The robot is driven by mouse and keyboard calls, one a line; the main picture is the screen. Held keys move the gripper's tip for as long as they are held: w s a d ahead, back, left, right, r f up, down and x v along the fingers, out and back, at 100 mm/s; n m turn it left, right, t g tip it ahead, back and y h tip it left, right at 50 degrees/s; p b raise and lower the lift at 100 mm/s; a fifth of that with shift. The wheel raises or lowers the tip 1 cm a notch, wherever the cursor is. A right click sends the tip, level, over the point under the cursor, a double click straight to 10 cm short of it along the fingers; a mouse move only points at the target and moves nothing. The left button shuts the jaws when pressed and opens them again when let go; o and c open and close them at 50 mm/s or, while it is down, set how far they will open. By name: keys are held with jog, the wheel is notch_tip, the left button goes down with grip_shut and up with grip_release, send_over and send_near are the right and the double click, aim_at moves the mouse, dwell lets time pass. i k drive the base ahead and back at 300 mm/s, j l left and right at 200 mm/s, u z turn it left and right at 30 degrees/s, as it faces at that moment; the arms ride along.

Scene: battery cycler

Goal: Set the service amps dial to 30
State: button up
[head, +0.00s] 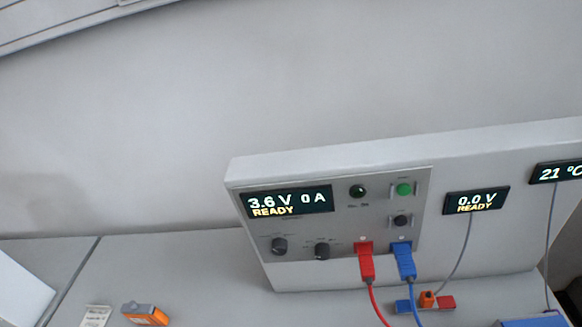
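The cycler panel (340,217) stands on the bench, right of centre, tilted in the picture. Its display (288,201) reads 3.6 V, 0 A, READY. Two black dials sit low on the panel: a left dial (279,246) and a right dial (322,250). A smaller dark round control (357,191) is right of the display. The labels are too small to read, so I cannot tell which is the service amps dial or where it points. My gripper is not in view, and nothing touches the dials.
Red (366,264) and blue (404,262) plugs with cables stick out right of the dials. A green button (404,189) and a black button (401,221) sit above them. An orange-and-grey block (145,315) lies on the bench at lower left.

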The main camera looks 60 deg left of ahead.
aim_at(322, 250)
jog(key=u, duration=1)
